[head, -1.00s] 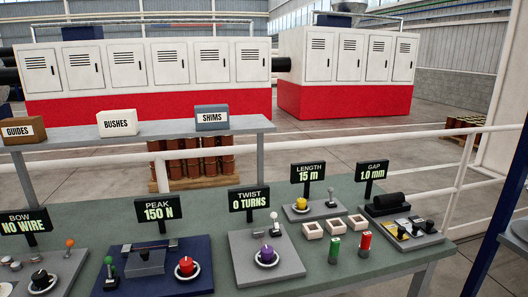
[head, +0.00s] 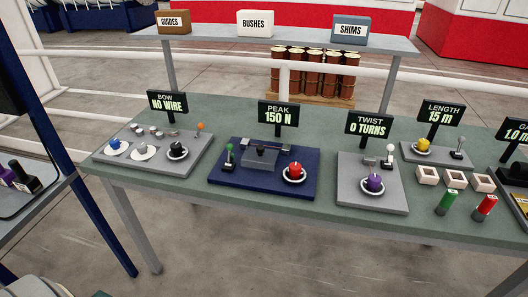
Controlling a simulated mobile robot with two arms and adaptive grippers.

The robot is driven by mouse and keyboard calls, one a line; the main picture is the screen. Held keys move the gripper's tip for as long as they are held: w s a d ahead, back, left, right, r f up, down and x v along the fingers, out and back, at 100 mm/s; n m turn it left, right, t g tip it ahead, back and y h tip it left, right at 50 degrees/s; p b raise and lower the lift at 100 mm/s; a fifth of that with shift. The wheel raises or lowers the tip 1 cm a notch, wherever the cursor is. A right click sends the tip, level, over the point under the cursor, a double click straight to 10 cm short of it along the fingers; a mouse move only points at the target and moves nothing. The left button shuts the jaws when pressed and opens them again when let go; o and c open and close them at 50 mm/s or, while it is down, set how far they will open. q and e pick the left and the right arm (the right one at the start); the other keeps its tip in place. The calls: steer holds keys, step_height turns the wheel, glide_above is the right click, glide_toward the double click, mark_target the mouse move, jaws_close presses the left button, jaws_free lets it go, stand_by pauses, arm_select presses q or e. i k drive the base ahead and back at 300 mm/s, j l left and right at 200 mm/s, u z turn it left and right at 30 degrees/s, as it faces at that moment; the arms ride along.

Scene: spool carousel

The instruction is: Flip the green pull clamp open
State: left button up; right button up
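In the head view, a small lever with a green knob (head: 229,148) stands at the left side of the dark blue PEAK unit (head: 222,178). It looks like the green pull clamp. Its lever looks roughly upright, and its jaw is too small to make out. A grey block (head: 261,157) sits to its right, with a red knob (head: 294,170) on a white dial beyond. The sign above reads PEAK 150 N (head: 278,115). Neither of my grippers is in view.
The green bench (head: 330,215) also carries the grey BOW unit (head: 185,160) to the left and the TWIST unit (head: 351,190) to the right. Green (head: 447,203) and red (head: 484,207) cylinders stand near the right front edge. A shelf (head: 215,44) with labelled boxes runs behind.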

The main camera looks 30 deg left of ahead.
mark_target(229, 147)
steer(key=k+j, duration=0.1)
steer(key=j, duration=0.85)
steer(key=k+j, duration=0.15)
steer(key=j, duration=0.3)
steer(key=j+z, duration=0.1)
steer(key=j, duration=0.4)
steer(key=k, duration=0.05)
